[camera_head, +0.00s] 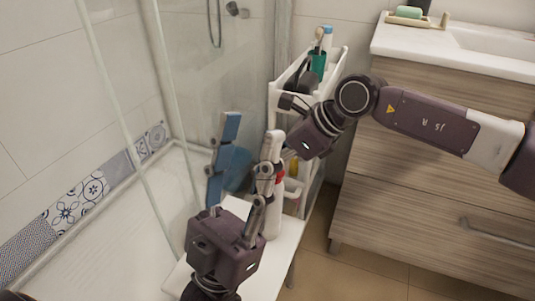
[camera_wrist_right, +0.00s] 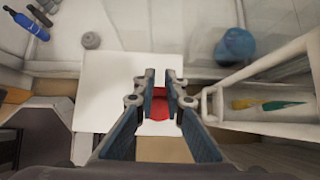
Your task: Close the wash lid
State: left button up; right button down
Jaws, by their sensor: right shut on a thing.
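The wash is a white bottle (camera_head: 272,222) with a red lid (camera_head: 280,174), upright on a small white table in the head view. The red lid (camera_wrist_right: 160,106) also shows between the fingers in the right wrist view. My right gripper (camera_wrist_right: 161,88) is shut on it, coming from the upper right; in the head view its fingertips are largely hidden. My left gripper (camera_head: 245,150) is open, with its blue-padded finger and grey finger spread wide. The grey finger passes in front of the bottle and partly hides it.
A glass shower screen (camera_head: 160,110) is on the left. A blue round thing (camera_wrist_right: 235,46) lies beyond the table. A wooden vanity (camera_head: 400,210) stands on the right.

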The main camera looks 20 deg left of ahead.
jog(key=shift+a+f+h+p, duration=0.15)
jog(key=shift+f+h+p, duration=0.15)
jog(key=shift+h+p, duration=0.45)
pick_arm(q)
jog(key=w+d+f+g+y, duration=0.1)
jog(key=w+f+g+y, duration=0.1)
jog(key=w+f+g, duration=0.3)
jog(key=shift+w+d+f+g, duration=0.4)
jog(key=shift+w+f, duration=0.5)
jog(key=shift+w, duration=1.35)
jog(key=shift+a, duration=0.15)
pick_arm(e)
jog(key=c, duration=1.8)
grip_release()
jog(key=shift+r, duration=0.2)
jog(key=v, duration=1.1)
jog(key=shift+d+r, duration=0.25)
